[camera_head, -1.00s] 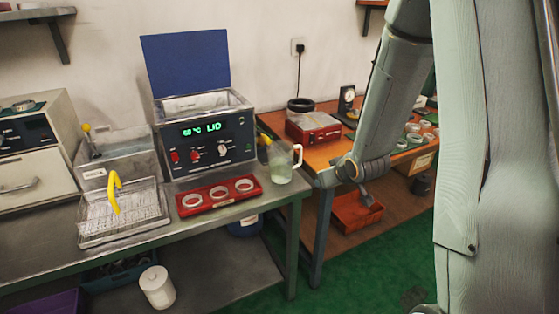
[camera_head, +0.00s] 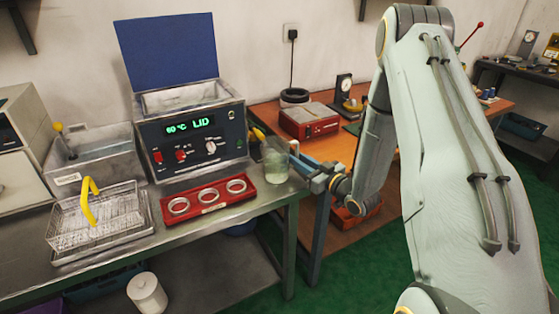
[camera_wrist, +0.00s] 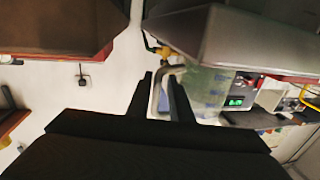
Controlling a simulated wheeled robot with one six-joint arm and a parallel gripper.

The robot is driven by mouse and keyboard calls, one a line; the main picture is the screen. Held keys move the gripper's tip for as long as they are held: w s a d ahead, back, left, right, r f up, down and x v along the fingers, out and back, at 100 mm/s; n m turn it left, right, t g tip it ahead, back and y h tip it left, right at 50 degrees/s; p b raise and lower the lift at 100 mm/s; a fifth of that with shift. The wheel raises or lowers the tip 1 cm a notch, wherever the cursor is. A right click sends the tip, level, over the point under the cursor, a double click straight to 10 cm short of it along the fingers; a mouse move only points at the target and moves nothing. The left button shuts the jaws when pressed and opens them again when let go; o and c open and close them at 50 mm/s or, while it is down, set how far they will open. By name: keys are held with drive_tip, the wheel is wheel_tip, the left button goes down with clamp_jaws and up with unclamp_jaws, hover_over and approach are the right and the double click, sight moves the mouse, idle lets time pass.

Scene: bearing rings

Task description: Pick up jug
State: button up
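The jug (camera_head: 275,163) is clear, with pale liquid in its lower part. It stands upright on the steel bench's right end, beside the heated bath. My gripper (camera_head: 296,160) is at the jug's right side, by its handle, which it partly hides in the head view. In the wrist view, my gripper's two dark fingers (camera_wrist: 162,90) are apart, with the jug's handle (camera_wrist: 176,69) between or just beyond them. The jug's body (camera_wrist: 205,92), with blue marks, is right of the fingers. I cannot tell whether a finger touches the handle.
A red tray (camera_head: 165,211) with three rings lies left of the jug. The heated bath (camera_head: 190,140), its blue lid raised, stands behind the tray. A wire basket (camera_head: 120,220) with a yellow handle is further left. A red box (camera_head: 310,122) sits on the wooden table behind.

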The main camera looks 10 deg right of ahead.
drive_tip(key=p+x, duration=0.1)
drive_tip(key=x, duration=0.4)
drive_tip(key=shift+w+r, duration=0.1)
drive_tip(key=shift+r, duration=0.1)
clamp_jaws()
